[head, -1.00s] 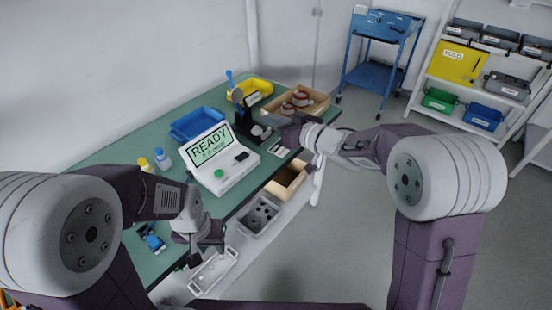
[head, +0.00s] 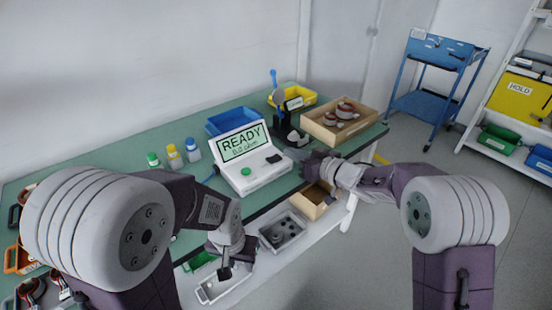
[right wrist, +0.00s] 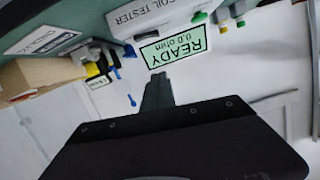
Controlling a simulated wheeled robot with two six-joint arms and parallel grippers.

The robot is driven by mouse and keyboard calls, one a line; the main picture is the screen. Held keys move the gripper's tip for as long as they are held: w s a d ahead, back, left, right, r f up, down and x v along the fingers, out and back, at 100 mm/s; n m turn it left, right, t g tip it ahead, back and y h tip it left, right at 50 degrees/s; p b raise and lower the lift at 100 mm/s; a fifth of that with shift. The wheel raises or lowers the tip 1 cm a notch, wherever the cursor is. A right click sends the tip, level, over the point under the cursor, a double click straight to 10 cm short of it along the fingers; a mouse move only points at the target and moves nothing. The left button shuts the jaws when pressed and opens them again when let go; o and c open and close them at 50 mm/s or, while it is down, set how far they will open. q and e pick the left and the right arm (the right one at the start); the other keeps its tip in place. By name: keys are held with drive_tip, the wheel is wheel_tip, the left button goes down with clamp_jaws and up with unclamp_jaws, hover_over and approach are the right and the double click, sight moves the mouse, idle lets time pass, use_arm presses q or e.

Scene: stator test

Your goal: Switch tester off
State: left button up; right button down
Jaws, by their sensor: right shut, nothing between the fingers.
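The tester (head: 258,176) is a white box on the green table in the head view. Its screen (head: 244,142) is lit and reads READY, 0.0 ohm. A green button (head: 246,171) and a black part (head: 273,158) are on its top. In the right wrist view the lit screen (right wrist: 175,47) and green button (right wrist: 199,17) also show. My right gripper (head: 312,163) is just right of the tester, apart from it; its shut, empty fingers (right wrist: 157,88) show in the wrist view. My left gripper (head: 226,266) hangs by the table's front edge; its fingers are unclear.
Behind the tester stand a blue bin (head: 229,120) and a black stand with a blue lever (head: 275,80). A wooden tray (head: 365,125) with red-and-white parts is at the right. Small bottles (head: 174,157) stand left. Open bins (head: 283,231) sit below the table's front edge.

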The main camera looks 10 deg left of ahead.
hover_over(275, 166)
drive_tip(key=shift+w+d+f, duration=0.1)
drive_tip(key=shift+w+f, duration=0.05)
drive_tip(key=shift+f, duration=0.4)
drive_tip(key=shift+w+d+f, duration=0.1)
drive_tip(key=shift+w+f, duration=0.05)
drive_tip(key=shift+f, duration=0.35)
wheel_tip(275, 166, down, 3)
drive_tip(key=shift+s+r+b, duration=0.1)
drive_tip(key=shift+s+b, duration=0.05)
drive_tip(key=shift+b, duration=0.8)
drive_tip(key=shift+a+f, duration=0.1)
drive_tip(key=shift+f, duration=0.4)
drive_tip(key=shift+s+f+b, duration=0.15)
drive_tip(key=shift+f+b, duration=0.3)
drive_tip(key=shift+b, duration=0.2)
drive_tip(key=shift+r+n, duration=0.1)
drive_tip(key=shift+n, duration=0.2)
drive_tip(key=r+p, duration=0.4)
drive_tip(key=shift+s+a+r, duration=0.1)
drive_tip(key=shift+a+r, duration=0.1)
drive_tip(key=shift+a, duration=0.15)
drive_tip(key=v, duration=1)
drive_tip(key=shift+s, duration=0.35)
